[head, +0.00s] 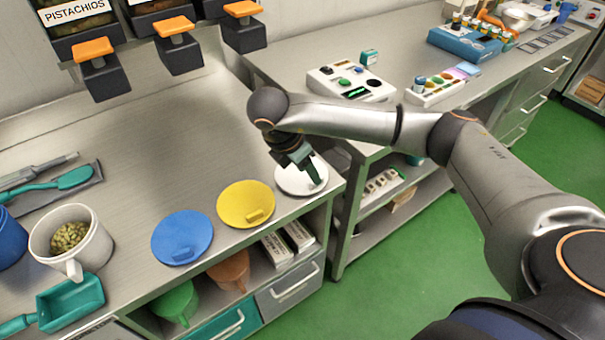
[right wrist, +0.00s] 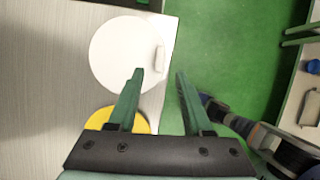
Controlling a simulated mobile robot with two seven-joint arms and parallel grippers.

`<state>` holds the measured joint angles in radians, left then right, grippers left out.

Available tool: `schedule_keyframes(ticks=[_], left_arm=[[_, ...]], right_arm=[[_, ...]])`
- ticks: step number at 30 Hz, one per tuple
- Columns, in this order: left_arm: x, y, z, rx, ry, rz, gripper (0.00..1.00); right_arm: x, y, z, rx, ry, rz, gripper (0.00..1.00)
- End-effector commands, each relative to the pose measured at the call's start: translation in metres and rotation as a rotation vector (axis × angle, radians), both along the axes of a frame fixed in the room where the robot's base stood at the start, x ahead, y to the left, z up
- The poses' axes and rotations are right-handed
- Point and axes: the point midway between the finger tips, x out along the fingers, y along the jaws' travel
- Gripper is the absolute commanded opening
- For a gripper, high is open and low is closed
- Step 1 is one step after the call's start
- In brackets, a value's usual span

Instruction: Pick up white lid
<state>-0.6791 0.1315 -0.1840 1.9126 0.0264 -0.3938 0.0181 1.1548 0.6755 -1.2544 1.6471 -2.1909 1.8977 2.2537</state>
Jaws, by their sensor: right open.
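The white lid (head: 290,181) lies flat on the steel counter near its right front corner, in the head view. My right gripper (head: 312,176) is above it and hides part of it. In the right wrist view the white lid (right wrist: 118,52) is round, with a small raised handle (right wrist: 160,60) on its right side. My right gripper (right wrist: 160,75) is open there, its two green fingers apart with nothing between them. The left fingertip overlaps the lid's lower edge in the picture. I cannot tell the height of the fingers above the lid. My left gripper is not in view.
A yellow lid (head: 245,204) and a blue lid (head: 182,237) lie left of the white lid. A white mug (head: 90,250) with green contents and a teal scoop (head: 70,302) stand further left. Dispensers (head: 180,50) hang above. A second bench (head: 400,130) stands to the right across a gap.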

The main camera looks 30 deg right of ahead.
Motion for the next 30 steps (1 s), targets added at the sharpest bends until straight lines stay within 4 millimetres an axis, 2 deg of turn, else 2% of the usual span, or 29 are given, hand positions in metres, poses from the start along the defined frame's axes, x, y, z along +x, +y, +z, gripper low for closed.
schedule_keyframes(ticks=[4, 9, 17, 30], left_arm=[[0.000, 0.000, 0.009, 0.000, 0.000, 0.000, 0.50], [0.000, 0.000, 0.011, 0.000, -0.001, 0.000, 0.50], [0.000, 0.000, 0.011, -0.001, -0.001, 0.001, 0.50], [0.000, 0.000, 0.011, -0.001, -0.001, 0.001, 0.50]], right_arm=[[0.001, -0.011, -0.019, -0.003, 0.005, -0.005, 0.50], [0.003, -0.018, -0.039, -0.002, 0.003, -0.002, 0.50], [0.004, -0.018, -0.043, 0.000, 0.001, 0.000, 0.50], [0.004, -0.018, -0.042, 0.000, 0.001, 0.000, 0.02]])
